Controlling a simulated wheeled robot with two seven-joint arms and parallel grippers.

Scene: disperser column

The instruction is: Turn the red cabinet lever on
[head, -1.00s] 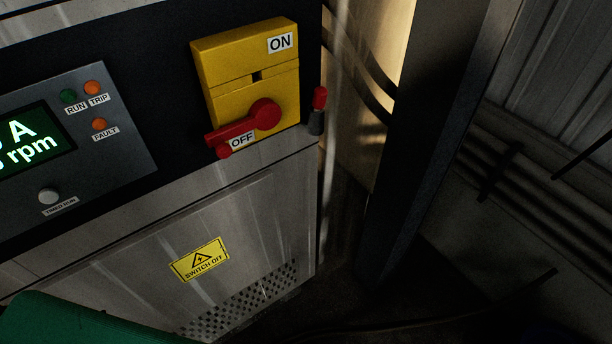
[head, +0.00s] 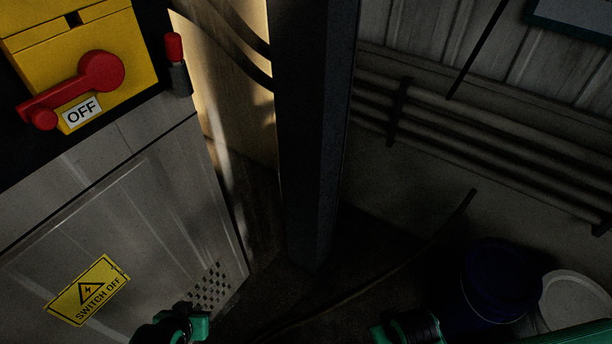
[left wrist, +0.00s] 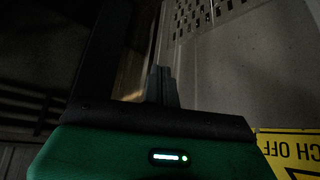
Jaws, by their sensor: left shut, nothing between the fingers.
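The red cabinet lever (head: 100,72) is on a yellow switch box (head: 132,70) at the upper left of the head view. Its arm points left and slightly down, beside the OFF label (head: 82,112). The box's top is cut off by the frame. My left gripper (head: 182,322) is at the bottom edge of the head view, low in front of the cabinet, well below the lever and apart from it. Its fingers (left wrist: 162,86) are shut and empty in the left wrist view. Part of my right arm's end (head: 410,328) shows at the bottom; its fingers cannot be made out.
A small red-and-black fitting (head: 177,64) sticks out by the cabinet's edge. The grey cabinet door bears a SWITCH OFF sign (head: 88,290). A dark post (head: 312,140) stands right of the cabinet. Pipes run along the wall. A blue drum (head: 500,285) stands at lower right.

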